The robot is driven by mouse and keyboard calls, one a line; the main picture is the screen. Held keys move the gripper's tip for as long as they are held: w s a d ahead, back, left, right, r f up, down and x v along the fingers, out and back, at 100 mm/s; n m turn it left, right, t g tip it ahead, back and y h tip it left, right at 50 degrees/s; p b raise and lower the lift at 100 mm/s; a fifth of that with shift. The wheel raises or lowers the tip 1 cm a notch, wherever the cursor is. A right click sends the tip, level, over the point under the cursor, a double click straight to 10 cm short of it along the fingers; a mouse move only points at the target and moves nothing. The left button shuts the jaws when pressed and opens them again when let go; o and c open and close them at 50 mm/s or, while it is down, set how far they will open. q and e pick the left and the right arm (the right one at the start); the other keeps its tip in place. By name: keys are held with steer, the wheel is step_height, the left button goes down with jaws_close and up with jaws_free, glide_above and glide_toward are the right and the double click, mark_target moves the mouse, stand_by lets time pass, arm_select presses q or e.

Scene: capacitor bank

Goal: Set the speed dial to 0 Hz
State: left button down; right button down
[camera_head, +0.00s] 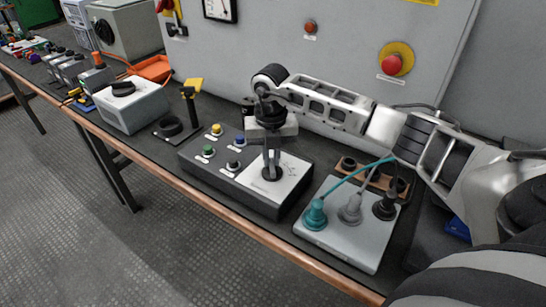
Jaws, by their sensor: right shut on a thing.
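The black speed dial (271,174) sits on a white plate (292,184) on the right part of a dark control box (235,190). My right gripper (271,167) points down over the plate, with its fingers closed around the dial. The fingers cover part of the dial, and its pointer and the scale marks are too small to read. My left gripper is not in view.
Left of the dial are green (208,150), yellow (216,129), blue (239,139) and dark (234,165) buttons. A grey box with plugs (340,240) stands to the right. A white box (130,105) with a black knob stands left. A grey cabinet (340,40) rises behind.

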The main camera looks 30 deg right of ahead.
steer(key=shift+w+a+n+b, duration=0.1)
steer(key=shift+n+b, duration=0.1)
steer(key=shift+n, duration=0.75)
steer(key=shift+a+n+b, duration=0.1)
steer(key=shift+n+b, duration=0.05)
steer(key=shift+n, duration=0.8)
steer(key=c, duration=1.5)
jaws_free()
step_height(320, 180, up, 16)
